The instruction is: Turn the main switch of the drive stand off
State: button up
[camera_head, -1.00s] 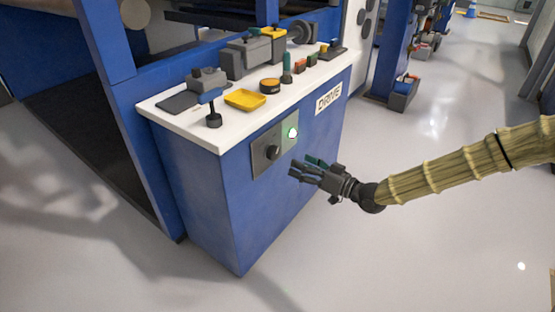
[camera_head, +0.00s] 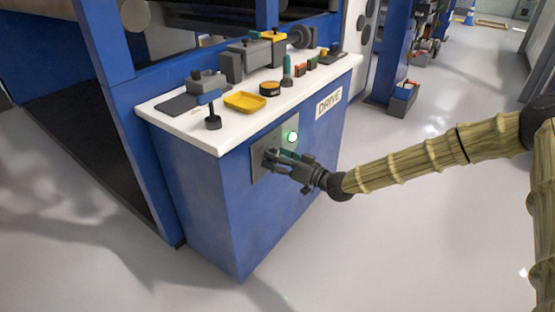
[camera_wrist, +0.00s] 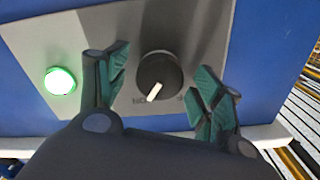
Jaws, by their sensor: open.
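The drive stand (camera_head: 235,205) is a blue cabinet with a white top and a DRIVE label. On its front is a grey switch plate (camera_head: 259,172) with a lit green lamp (camera_head: 292,137). In the wrist view the main switch (camera_wrist: 159,75) is a round black knob with a white pointer, beside the green lamp (camera_wrist: 60,81). Lettering next to the knob is only partly readable. My gripper (camera_head: 271,160) is at the plate; in the wrist view its open fingers (camera_wrist: 158,88) stand on either side of the knob, with gaps visible. In the head view the gripper hides the knob.
The white top (camera_head: 190,128) holds a yellow tray (camera_head: 245,101), a black-knobbed lever (camera_head: 213,122), a green bottle-like item (camera_head: 287,70) and several small tools. Blue machine frame stands behind and left. Open grey floor lies in front and right.

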jog(key=c, duration=1)
jog(key=n, duration=1.3)
jog(key=shift+d+n, duration=0.1)
jog(key=shift+n, duration=0.3)
